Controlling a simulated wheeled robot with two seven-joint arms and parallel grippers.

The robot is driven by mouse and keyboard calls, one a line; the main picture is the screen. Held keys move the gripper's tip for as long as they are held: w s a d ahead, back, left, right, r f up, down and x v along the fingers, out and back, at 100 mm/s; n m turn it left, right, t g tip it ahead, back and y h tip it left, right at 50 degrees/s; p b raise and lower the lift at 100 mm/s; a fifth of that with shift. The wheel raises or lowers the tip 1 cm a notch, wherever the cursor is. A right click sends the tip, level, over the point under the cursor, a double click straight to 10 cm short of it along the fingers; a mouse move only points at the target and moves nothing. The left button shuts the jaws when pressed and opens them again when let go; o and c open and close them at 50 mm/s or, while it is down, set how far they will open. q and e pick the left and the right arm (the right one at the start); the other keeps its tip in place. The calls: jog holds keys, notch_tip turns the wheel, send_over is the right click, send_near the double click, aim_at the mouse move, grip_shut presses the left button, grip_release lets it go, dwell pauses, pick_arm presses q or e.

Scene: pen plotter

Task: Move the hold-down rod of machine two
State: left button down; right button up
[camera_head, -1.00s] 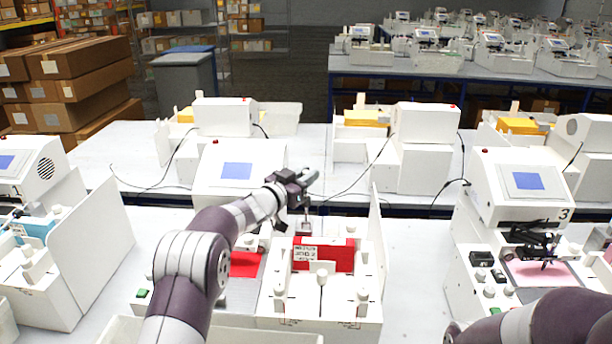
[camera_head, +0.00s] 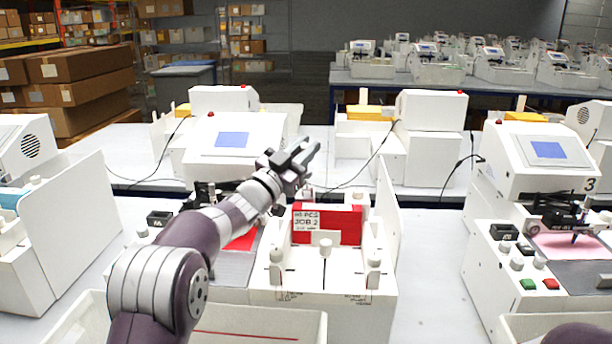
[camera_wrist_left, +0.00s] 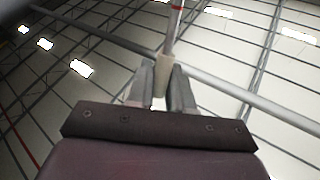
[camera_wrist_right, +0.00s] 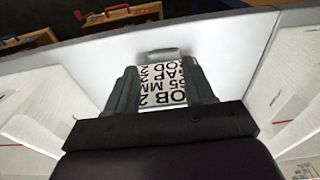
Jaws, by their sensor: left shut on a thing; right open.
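Machine two seems to be the white plotter in the middle with a blue screen (camera_head: 233,140); a label on the red stack (camera_head: 350,224) in its tray reads "JOB 2". My left gripper (camera_head: 297,160) is raised above the machine's back, left of that stack. In the left wrist view its fingers (camera_wrist_left: 162,85) are shut on a pale knob (camera_wrist_left: 164,68) with a thin rod and red band, seemingly the hold-down rod; the rod's far end is cut off. My right gripper (camera_wrist_right: 158,88) is open, with a printed label (camera_wrist_right: 165,84) between or beyond its fingers; contact is unclear.
Pale knobs (camera_head: 325,246) stand on the tray front, and a white side panel (camera_head: 388,215) rises at its right. Machine three (camera_head: 545,150) stands to the right. A pale bin (camera_head: 310,325) is at the front left. Table is bare between the machines.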

notch_tip(320, 180, down, 7)
jog(key=b, duration=0.4)
jog(key=shift+r+b, duration=0.15)
jog(key=shift+b, duration=0.2)
pick_arm(q)
jog(key=shift+s+f+m+h+b, duration=0.35)
jog(key=shift+s+f+m+h, duration=0.5)
jog(key=shift+s+m+h, duration=0.25)
pick_arm(e)
jog(key=shift+f, duration=0.3)
